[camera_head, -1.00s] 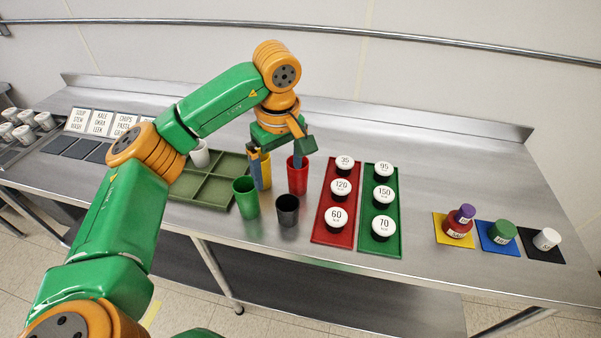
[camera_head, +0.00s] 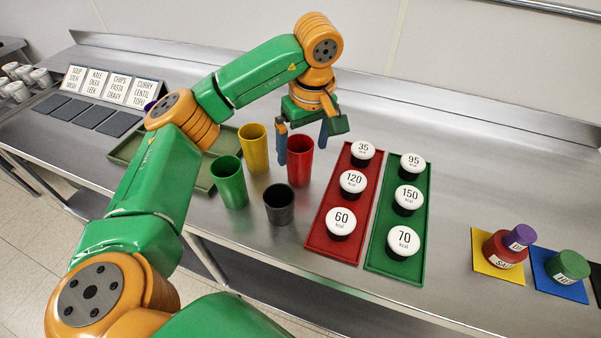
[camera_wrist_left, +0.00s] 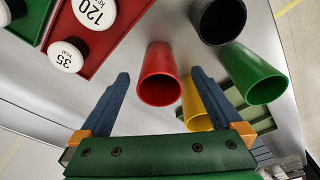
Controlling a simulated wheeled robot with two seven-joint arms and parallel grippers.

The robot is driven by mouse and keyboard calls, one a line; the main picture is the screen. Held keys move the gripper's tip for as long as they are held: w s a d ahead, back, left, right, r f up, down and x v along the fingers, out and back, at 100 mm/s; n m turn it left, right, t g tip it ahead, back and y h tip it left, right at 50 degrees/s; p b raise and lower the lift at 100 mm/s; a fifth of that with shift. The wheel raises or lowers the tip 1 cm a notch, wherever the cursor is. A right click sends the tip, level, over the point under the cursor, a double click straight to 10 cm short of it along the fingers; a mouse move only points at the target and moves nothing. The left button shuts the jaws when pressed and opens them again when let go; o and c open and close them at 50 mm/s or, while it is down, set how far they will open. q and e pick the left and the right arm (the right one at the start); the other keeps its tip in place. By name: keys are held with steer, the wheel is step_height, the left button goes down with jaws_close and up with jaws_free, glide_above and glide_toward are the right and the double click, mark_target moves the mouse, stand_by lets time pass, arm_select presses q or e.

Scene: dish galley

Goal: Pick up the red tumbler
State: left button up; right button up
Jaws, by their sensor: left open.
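The red tumbler (camera_head: 300,164) stands upright on the steel counter, left of the red tray. In the left wrist view the red tumbler (camera_wrist_left: 159,76) shows its open mouth, beyond and between the fingertips. My left gripper (camera_head: 302,143) is open and empty, its fingers at the back of the tumbler near its rim. In the left wrist view the left gripper (camera_wrist_left: 160,82) has both blue fingers spread wide, with the tumbler apart from them. My right gripper is not in view.
A yellow tumbler (camera_head: 254,150), a green tumbler (camera_head: 230,184) and a black tumbler (camera_head: 279,206) stand close to the red one. The red tray (camera_head: 322,241) and green tray (camera_head: 384,263) hold white-lidded jars on the right. A green divided tray (camera_head: 124,152) lies left.

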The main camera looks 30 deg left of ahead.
arm_select(q)
steer(key=f, duration=0.2)
steer(key=a+f+p, duration=0.1)
steer(key=f, duration=0.1)
steer(key=w+a+f, duration=0.1)
steer(key=f, duration=0.2)
steer(key=shift+w+a+p, duration=0.1)
steer(key=shift+a+p, duration=0.05)
steer(key=shift+p, duration=0.2)
steer(key=c, duration=1.4)
